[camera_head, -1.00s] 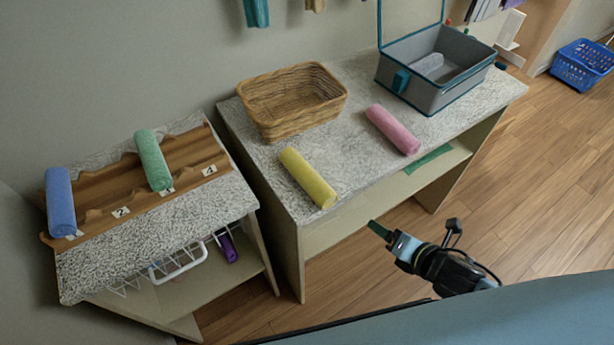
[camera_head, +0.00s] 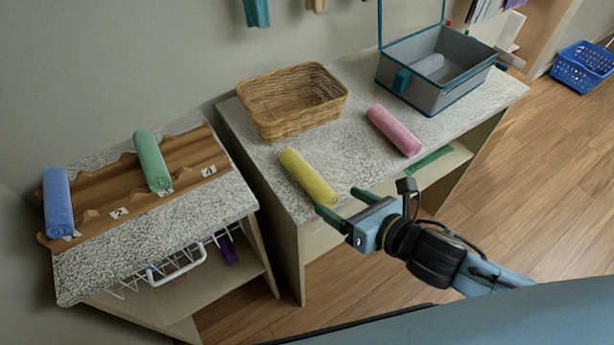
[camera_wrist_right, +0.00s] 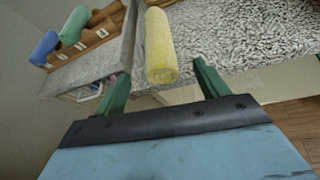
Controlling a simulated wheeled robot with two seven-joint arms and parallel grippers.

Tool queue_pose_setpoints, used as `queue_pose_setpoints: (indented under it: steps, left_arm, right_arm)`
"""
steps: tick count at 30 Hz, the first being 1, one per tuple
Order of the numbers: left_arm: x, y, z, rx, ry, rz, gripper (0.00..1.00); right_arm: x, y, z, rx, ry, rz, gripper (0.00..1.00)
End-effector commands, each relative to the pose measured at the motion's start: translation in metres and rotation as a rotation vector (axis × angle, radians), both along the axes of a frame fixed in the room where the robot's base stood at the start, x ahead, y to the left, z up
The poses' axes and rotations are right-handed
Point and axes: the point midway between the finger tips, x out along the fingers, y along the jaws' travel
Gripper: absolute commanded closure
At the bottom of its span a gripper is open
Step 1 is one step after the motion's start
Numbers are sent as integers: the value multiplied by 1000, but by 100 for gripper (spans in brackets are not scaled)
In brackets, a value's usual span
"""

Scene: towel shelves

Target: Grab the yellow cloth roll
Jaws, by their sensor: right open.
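The yellow cloth roll (camera_head: 308,176) lies on the speckled tabletop near its front edge, in front of the wicker basket. My right gripper (camera_head: 338,201) is open at the table's front edge, close to the near end of the roll. In the right wrist view the yellow roll (camera_wrist_right: 160,45) lies ahead, between and beyond the two green fingers of the right gripper (camera_wrist_right: 157,85). The fingers do not appear to hold it. My left gripper is not in view.
A wicker basket (camera_head: 291,98), a pink roll (camera_head: 393,130) and a grey open box (camera_head: 436,68) stand on the same table (camera_head: 352,154). A lower stand at left holds a wooden rack (camera_head: 110,192) with a blue roll (camera_head: 58,202) and a green roll (camera_head: 153,160).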

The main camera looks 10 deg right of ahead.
Motion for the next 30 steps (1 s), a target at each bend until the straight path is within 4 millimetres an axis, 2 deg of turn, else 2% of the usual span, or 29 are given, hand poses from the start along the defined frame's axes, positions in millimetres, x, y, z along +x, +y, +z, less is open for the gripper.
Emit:
queue_pose_setpoints:
  steps: [7, 15, 24, 30]
  left_arm:
    - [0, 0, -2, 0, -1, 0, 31]
    - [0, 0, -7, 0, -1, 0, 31]
    - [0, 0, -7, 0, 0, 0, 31]
    - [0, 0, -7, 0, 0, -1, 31]
  right_arm:
    - [14, 8, -6, 2, -1, -1, 27]
    - [45, 27, -20, 1, 0, -1, 27]
    - [49, 29, -22, 0, 1, 2, 27]
    - [49, 29, -22, 1, 1, 1, 52]
